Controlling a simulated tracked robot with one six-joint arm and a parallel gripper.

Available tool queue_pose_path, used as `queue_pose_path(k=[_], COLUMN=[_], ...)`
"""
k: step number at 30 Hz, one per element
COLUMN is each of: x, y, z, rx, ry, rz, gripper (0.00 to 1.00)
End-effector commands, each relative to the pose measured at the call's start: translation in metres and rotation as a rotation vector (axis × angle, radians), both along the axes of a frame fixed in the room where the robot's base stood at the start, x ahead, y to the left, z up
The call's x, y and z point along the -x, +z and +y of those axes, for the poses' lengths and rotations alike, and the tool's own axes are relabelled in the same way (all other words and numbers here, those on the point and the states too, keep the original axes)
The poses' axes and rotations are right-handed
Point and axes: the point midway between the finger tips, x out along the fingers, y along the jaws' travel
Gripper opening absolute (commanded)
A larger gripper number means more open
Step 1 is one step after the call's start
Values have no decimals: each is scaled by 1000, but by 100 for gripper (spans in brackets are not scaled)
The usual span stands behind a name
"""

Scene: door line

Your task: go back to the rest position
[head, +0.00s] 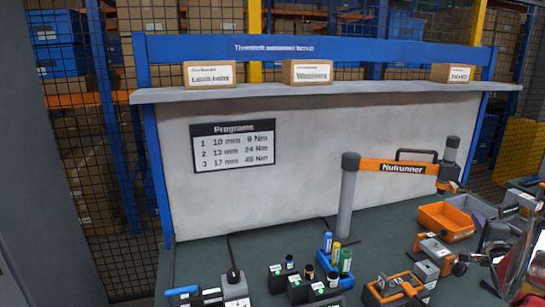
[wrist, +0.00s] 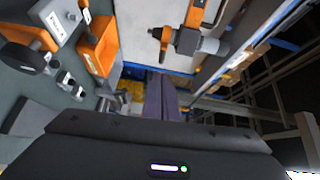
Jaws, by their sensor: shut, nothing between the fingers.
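In the wrist view my gripper (wrist: 163,80) shows as a dark pair of fingers close together, rising from the black housing along the bottom of the picture. It is shut, with nothing seen between the fingers. It points past the orange tool arm and the edge of the bench, apparently clear of both.
The green bench (head: 390,230) carries the orange Nutrunner arm (head: 395,167) on a grey post (head: 347,195), an orange bin (head: 445,220), a blue holder with bottles (head: 335,275) and several tools. A shelf (head: 380,87) with cardboard boxes spans the back.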

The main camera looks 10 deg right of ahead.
Motion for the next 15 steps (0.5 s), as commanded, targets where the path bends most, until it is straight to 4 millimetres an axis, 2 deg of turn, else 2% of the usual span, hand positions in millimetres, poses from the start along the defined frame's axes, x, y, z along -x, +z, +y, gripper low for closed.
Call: queue_pose_path(k=[5, 9, 12, 15], x=[10, 32, 53, 72], y=[-28, -76, -101, -117], z=[-11, -17, -15, -3], rx=[104, 160, 194, 228], ry=[-49, -90, -103, -89], rz=[179, 404, 569, 728], gripper=[0, 0, 0, 0])
